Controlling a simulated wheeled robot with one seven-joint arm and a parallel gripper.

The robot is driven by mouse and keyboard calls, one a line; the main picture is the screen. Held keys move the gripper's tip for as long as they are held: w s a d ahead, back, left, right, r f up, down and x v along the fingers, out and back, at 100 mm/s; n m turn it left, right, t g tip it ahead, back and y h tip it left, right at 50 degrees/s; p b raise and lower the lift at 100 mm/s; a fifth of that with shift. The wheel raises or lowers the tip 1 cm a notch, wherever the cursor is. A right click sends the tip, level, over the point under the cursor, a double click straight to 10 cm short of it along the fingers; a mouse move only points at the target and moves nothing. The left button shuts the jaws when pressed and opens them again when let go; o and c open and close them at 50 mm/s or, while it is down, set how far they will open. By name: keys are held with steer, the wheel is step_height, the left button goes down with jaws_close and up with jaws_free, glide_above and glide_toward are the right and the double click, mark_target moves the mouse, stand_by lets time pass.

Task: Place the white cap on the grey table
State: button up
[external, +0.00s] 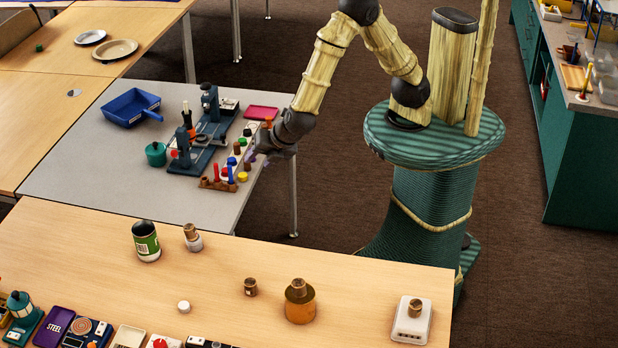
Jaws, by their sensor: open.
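A small round white cap (184,306) lies on the wooden table in the foreground, left of the middle. The grey table (85,170) stands behind that wooden table, on the left. My gripper (258,158) is over the right edge of the grey table, beside a group of small coloured pieces. It is open; its fingertips are small and dark here, and I cannot tell whether anything is between them. It is well apart from the white cap.
The grey table holds a blue tray (130,108), a dark stand (200,145), a green pot (155,154) and a pink tray (261,113). On the wooden table (95,245), a green-labelled jar (146,240) and an orange bottle (299,302) stand near the cap.

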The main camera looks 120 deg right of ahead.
steer(key=s+a+r+m+y, duration=0.3)
steer(key=s+m, duration=0.4)
steer(key=s, duration=0.1)
steer(key=s+a+r+m+y, duration=0.3)
steer(key=s+m, duration=0.3)
steer(key=s, duration=0.2)
steer(key=shift+s+a+r+m+g+y, duration=0.3)
steer(key=shift+a+m+g+y, duration=0.1)
steer(key=shift+a, duration=0.15)
steer(key=shift+o, duration=0.9)
